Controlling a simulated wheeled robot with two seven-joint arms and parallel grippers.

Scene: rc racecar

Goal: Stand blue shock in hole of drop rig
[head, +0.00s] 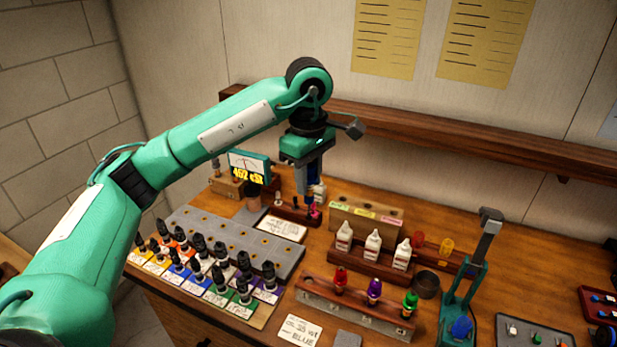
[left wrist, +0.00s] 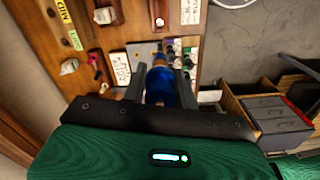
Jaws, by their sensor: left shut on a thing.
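My left gripper (head: 303,178) points down over the back middle of the bench and is shut on the blue shock (head: 311,196). The blue shock also shows between the two fingers in the left wrist view (left wrist: 160,86), with a tan or brass top part. In the head view the fingers partly hide it, and I cannot tell whether its lower end touches anything. A teal upright stand with a grey head, which looks like the drop rig (head: 476,265), stands at the right front, with a blue round part (head: 461,328) low on it. Its hole cannot be made out. My right gripper is not in view.
A rack (head: 330,300) holds red, purple and green shocks at the front. White bottles (head: 372,246) stand in a wooden holder behind it. A small dark block (head: 291,211) lies beneath my gripper.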

